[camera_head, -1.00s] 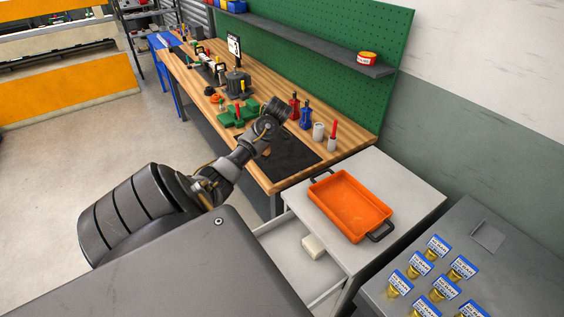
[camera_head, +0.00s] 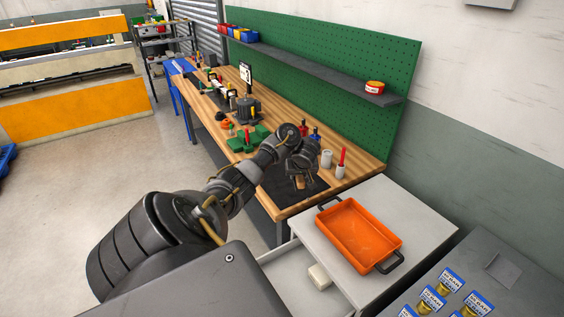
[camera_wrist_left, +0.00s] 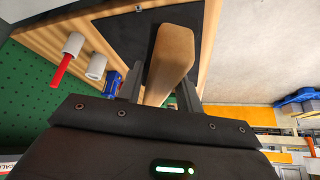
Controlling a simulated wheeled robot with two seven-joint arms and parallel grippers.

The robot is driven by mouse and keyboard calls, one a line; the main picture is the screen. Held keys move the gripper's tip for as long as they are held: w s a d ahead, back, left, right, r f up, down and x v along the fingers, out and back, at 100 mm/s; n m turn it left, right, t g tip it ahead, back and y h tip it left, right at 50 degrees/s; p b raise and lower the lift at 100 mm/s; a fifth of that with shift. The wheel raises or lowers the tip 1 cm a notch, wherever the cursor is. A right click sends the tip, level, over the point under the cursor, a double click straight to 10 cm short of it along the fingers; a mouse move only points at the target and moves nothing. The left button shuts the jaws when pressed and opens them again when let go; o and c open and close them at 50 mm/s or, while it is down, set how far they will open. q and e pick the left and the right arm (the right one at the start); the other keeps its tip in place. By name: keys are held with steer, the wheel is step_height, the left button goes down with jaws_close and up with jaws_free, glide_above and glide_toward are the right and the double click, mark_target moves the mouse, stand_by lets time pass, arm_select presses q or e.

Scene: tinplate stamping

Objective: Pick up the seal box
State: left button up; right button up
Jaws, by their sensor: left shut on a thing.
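A light-brown, wood-coloured block (camera_head: 299,182) is over the black mat (camera_head: 313,187) on the workbench, below my left gripper (camera_head: 301,174). In the left wrist view, the long block (camera_wrist_left: 171,60) lies between the two dark fingers of my left gripper (camera_wrist_left: 160,92), which is shut on it. No label shows on the block, so I cannot tell if it is the seal box. I cannot tell if its far end touches the mat. A small white box (camera_head: 319,277) lies in the open drawer. My right gripper is out of view.
White cylinders (camera_head: 326,159), one with a red rod, and a blue-handled tool (camera_head: 315,134) stand close to my left gripper. Green fixtures (camera_head: 249,139) lie behind. An orange tray (camera_head: 360,235) sits on the white cabinet (camera_head: 433,225). Labelled brass pieces (camera_head: 433,297) stand at the lower right.

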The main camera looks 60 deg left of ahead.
arm_select(q)
steer(key=s+d+f+m+t+h, duration=0.1)
steer(key=d+m, duration=0.2)
steer(key=d, duration=0.8)
steer(key=s+d+f+m+t+h, duration=0.1)
steer(key=d+f+m, duration=0.15)
steer(key=d, duration=0.95)
steer(key=w+d+r+m+h, duration=0.1)
steer(key=d+r+m, duration=0.25)
steer(key=d, duration=0.35)
steer(key=w+d+r+m+t+h, duration=0.1)
steer(key=d+r+m+h, duration=0.1)
steer(key=d+r, duration=0.35)
steer(key=w+d+r+m+h, duration=0.1)
steer(key=d+r+m, duration=0.15)
steer(key=d, duration=0.65)
steer(key=s+d+r+m+g+h, duration=0.2)
steer(key=s+d+r+m+h, duration=0.25)
steer(key=s+d+m, duration=0.55)
step_height(320, 180, down, 13)
steer(key=d+b, duration=0.2)
steer(key=b, duration=1.2)
steer(key=shift+s, duration=0.25)
